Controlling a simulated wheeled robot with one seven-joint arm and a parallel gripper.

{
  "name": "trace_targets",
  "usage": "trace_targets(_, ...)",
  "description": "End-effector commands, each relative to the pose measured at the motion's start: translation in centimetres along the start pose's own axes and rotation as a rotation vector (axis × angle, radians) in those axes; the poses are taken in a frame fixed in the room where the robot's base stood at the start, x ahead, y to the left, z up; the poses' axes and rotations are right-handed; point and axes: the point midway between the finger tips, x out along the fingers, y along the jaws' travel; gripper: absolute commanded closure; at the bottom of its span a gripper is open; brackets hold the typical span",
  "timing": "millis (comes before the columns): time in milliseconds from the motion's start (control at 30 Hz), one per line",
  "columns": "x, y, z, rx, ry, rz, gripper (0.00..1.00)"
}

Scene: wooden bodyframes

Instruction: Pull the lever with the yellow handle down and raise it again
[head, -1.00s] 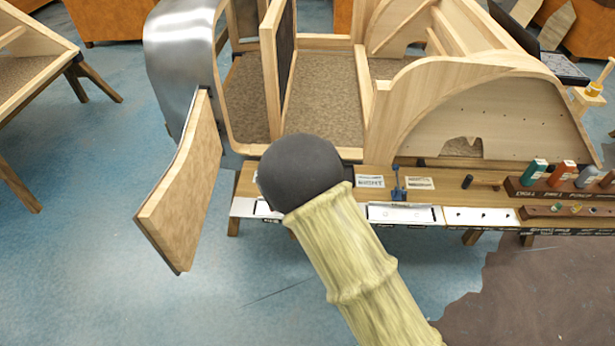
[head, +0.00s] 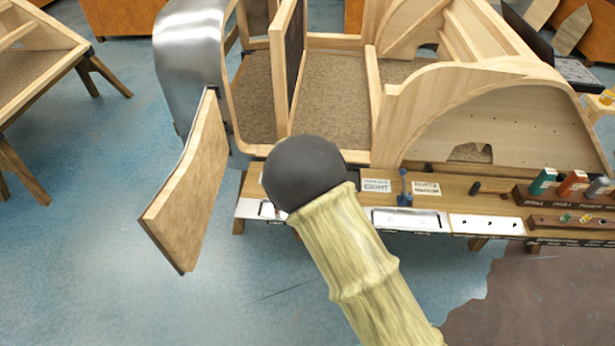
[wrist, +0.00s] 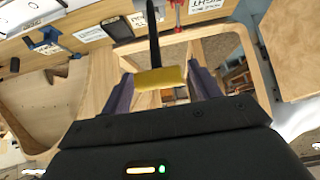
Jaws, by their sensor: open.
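The yellow handle (wrist: 161,77) is a short bar at the end of a black lever shaft (wrist: 154,35), in the upper middle of the wrist view. My gripper (wrist: 162,80) is open, with one dark purple-grey finger on each side of the handle. The handle appears to lie between the fingers; I cannot tell whether either touches it. In the head view, my arm hides the gripper and this lever.
A red lever (wrist: 178,14) is close to the black shaft. An open wooden door (head: 190,185) sticks out at left.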

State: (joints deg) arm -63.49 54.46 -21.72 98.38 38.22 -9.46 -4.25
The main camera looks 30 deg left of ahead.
Motion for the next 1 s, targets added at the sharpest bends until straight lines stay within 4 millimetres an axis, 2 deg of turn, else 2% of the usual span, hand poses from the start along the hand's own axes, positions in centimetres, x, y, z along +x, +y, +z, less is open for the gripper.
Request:
trace_targets(267, -0.2, -0.1, 0.1, -0.001, -0.003, -0.001, 0.38)
trace_targets(433, -1.6, -0.1, 0.1, -0.001, -0.003, -0.001, 0.38)
trace_targets(1000, -11.8, -0.3, 0.1, -0.003, -0.002, -0.005, 0.38)
